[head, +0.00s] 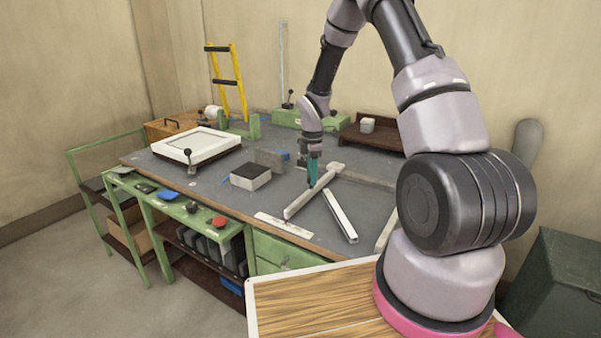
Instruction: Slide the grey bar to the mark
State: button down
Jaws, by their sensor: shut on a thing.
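A long grey bar (297,206) lies slantwise on the dark bench top. Its far end reaches a pale crosspiece near the back, and its near end lies close to the front edge. The fingers hide a little of the bar.
A second pale profile (340,215) lies to the right of the bar. A dark-topped block (250,176) stands to the left, and a white framed plate (196,145) with a lever lies farther left. A brown shelf (372,136) stands at the back.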

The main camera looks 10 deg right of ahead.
jog(key=shift+s+d, duration=0.15)
jog(key=shift+d, duration=0.05)
jog(key=shift+c, duration=2.3)
grip_release()
jog(key=shift+r, duration=0.1)
notch_tip(320, 180, up, 11)
jog(key=shift+f, duration=0.2)
